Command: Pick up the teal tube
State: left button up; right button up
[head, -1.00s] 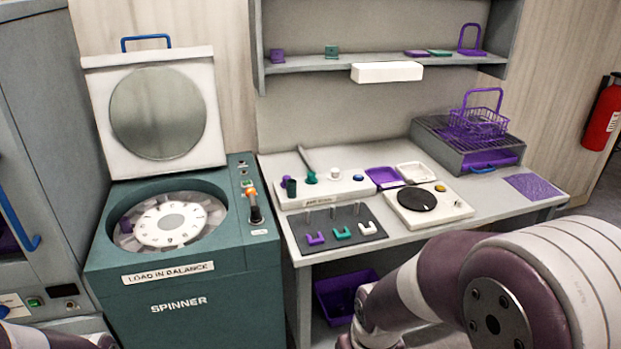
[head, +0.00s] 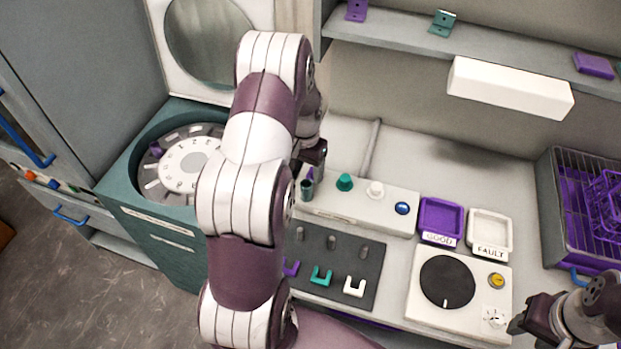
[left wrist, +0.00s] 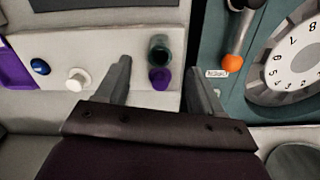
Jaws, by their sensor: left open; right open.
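The teal tube (head: 307,190) is dark and stands upright at the left end of a white block (head: 330,212), its open top showing. A purple tube (head: 310,173) stands close beside it. In the left wrist view the teal tube (left wrist: 159,48) and the purple tube (left wrist: 160,80) appear between the fingers of my left gripper (left wrist: 160,66), which is open and empty. In the head view my left gripper (head: 314,154) is just behind and above the tubes, partly hidden by my arm. My right gripper (head: 530,318) is open at the lower right, away from the tubes.
A teal knob (head: 344,183), white knob (head: 375,189) and blue button (head: 402,208) sit on the block. The spinner (head: 120,190) stands left. A dark mat (head: 340,262) with pegs lies in front. A white box (head: 510,88) juts from the shelf above.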

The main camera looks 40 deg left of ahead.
aim_at(306, 187)
pick_arm(q)
jog(key=shift+s+f, duration=0.25)
jog(key=shift+f, duration=0.4)
jog(key=shift+s+f, duration=0.2)
jog(key=shift+f, duration=0.4)
jog(key=f+p, duration=0.1)
jog(key=f, duration=0.1)
jog(key=w+f+p, duration=0.1)
jog(key=f+p, duration=0.1)
jog(key=f, duration=0.1)
jog(key=shift+w+f, duration=0.25)
jog(key=shift+f, duration=0.1)
jog(key=shift+s+a+f, duration=0.1)
jog(key=shift+f, duration=0.1)
jog(key=shift+s, duration=0.15)
jog(key=c, duration=1.1)
pick_arm(e)
notch_tip(306, 187, up, 4)
jog(key=shift+f, duration=0.1)
